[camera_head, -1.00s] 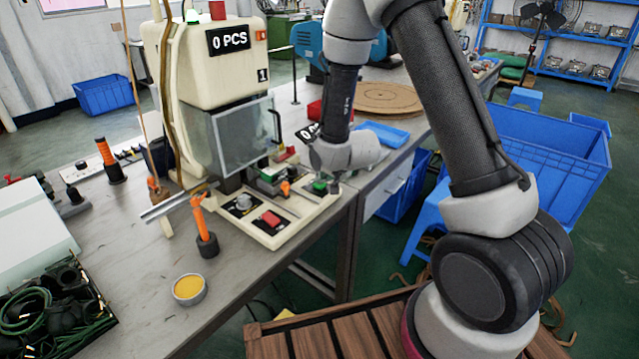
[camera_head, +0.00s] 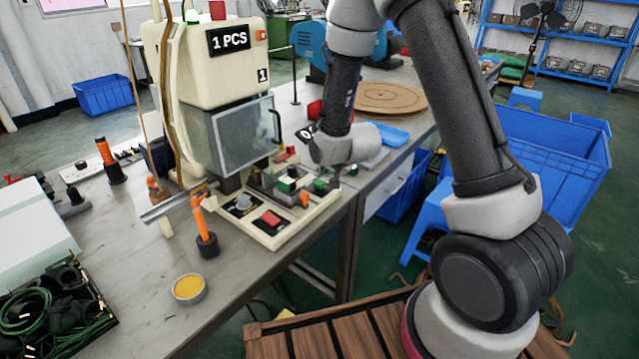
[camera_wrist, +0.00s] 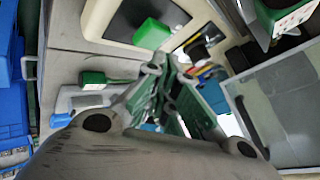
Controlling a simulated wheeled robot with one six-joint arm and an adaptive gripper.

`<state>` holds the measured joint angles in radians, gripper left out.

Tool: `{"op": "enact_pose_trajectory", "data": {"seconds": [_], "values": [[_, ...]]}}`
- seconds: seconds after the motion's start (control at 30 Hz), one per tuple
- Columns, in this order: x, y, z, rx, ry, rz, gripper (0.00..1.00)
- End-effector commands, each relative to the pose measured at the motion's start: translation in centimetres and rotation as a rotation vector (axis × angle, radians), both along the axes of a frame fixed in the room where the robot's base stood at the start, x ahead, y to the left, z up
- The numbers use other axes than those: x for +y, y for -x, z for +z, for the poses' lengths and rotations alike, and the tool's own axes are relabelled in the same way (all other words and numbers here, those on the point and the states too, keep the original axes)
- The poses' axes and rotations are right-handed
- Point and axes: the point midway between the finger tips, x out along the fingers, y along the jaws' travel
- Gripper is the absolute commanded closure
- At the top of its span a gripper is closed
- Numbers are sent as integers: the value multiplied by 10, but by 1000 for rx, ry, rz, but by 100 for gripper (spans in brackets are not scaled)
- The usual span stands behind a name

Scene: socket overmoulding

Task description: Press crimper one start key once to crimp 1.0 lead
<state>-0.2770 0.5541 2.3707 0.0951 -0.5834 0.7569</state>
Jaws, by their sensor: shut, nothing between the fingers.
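Crimper one (camera_head: 207,75) is the cream machine with a "1" label at the left of the bench. Its counter (camera_head: 229,40) reads "1 PCS". The green start key (camera_head: 320,186) is at the right end of its front base. It also shows as a green block in the wrist view (camera_wrist: 152,33). My gripper (camera_head: 335,183) is shut and empty, pointing down just right of the key; in the wrist view its fingers (camera_wrist: 166,70) end just below the key. I cannot tell whether they touch it. The 1.0 lead cannot be made out.
A red button (camera_head: 270,219) and a grey knob (camera_head: 243,203) sit on the crimper's base. An orange-handled tool (camera_head: 200,218) stands in front. A yellow-filled tin (camera_head: 189,288) is near the front edge. A clear guard (camera_head: 243,138) covers the crimper's front.

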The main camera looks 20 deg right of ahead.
Motion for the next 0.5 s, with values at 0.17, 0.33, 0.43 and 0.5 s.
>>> {"op": "enact_pose_trajectory", "data": {"seconds": [0.17,0.33,0.43,0.5], "values": [[0,0,0,0,0,0,100],[0,-1,12,-3,-1,0,100],[0,-1,23,-4,0,-1,100],[0,-1,30,-4,-1,0,100]]}}
